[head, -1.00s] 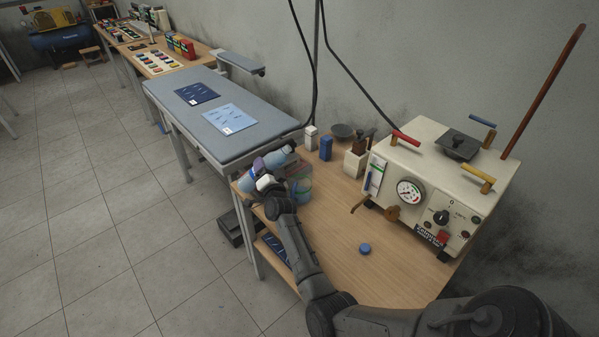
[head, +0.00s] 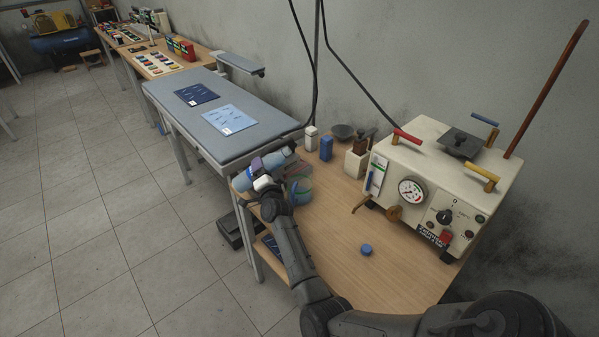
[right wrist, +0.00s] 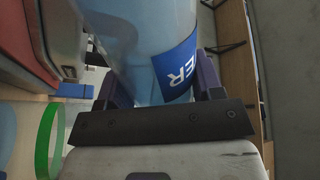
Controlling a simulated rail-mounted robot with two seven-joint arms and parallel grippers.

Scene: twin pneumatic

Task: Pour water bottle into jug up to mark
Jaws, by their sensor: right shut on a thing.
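The water bottle (head: 244,180) is pale blue and see-through, and lies tilted close to level over the left end of the wooden table. My right gripper (head: 262,167), with purple fingers, is shut around it. In the right wrist view the bottle (right wrist: 140,35) fills the space between the fingers, with its blue label showing "ER". The clear jug (head: 302,189) stands on the table just right of the bottle and is partly hidden by the bottle and gripper. A green band (right wrist: 47,138) shows at left in the right wrist view. The water level cannot be made out. My left gripper is out of view.
A cream machine with a gauge (head: 430,190) stands at the table's right. A blue disc (head: 366,250) lies on the open tabletop (head: 340,225). A grey padded bench (head: 200,125) adjoins at the back left.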

